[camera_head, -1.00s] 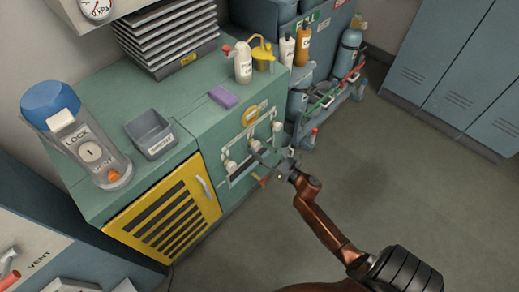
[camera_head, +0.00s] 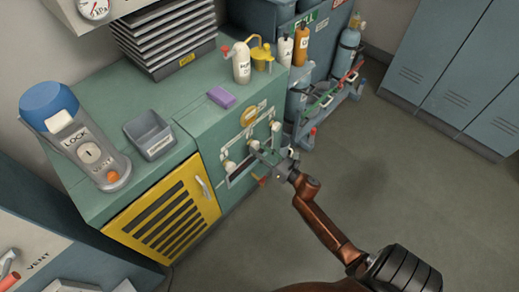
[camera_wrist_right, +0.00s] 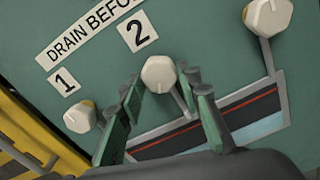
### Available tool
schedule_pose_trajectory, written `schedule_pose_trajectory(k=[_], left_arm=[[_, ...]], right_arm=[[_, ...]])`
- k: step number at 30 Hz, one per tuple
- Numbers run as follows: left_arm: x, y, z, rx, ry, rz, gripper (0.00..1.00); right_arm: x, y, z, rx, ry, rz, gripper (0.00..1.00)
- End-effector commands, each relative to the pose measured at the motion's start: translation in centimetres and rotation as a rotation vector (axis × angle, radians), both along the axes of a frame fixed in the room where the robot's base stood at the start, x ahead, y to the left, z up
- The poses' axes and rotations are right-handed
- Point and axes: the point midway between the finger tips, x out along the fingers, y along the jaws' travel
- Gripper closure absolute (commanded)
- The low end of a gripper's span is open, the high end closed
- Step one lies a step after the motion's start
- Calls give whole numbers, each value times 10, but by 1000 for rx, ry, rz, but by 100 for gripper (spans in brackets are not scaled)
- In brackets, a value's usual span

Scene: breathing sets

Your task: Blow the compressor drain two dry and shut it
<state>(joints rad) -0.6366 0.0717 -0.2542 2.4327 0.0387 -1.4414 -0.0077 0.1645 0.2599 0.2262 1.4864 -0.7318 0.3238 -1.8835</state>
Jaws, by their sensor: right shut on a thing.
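The drain panel is on the front of the green cabinet (camera_head: 190,125). Drain two is a white hexagonal knob (camera_wrist_right: 158,72) with a grey lever slanting down to the right, under the label 2 (camera_wrist_right: 138,32). My right gripper (camera_wrist_right: 164,80) is at this valve, one green-padded finger on each side, shut on it; the exact contact is partly hidden by the fingers. In the head view the right gripper (camera_head: 268,156) partly covers the panel. Drain one's knob (camera_wrist_right: 80,117) is at left, and another white knob (camera_wrist_right: 268,16) is at upper right. My left gripper is not in view.
A yellow louvred door (camera_head: 165,215) is left of the panel. A gas-bottle cart (camera_head: 325,105) stands at right. The floor is clear.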

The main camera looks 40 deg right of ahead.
Motion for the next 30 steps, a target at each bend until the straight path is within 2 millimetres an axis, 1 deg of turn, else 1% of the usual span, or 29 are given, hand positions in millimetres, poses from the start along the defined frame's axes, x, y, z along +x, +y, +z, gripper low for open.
schedule_pose_trajectory(k=[8, 15, 18, 30], left_arm=[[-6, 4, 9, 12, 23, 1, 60], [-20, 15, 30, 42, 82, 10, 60], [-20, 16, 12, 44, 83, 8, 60], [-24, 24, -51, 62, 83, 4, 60]], right_arm=[[0, 0, 1, 100, 8, 0, 92], [0, 0, 2, 291, 22, -2, 92], [0, 0, 3, 387, 29, -2, 92], [0, 0, 4, 768, 60, -1, 92]])
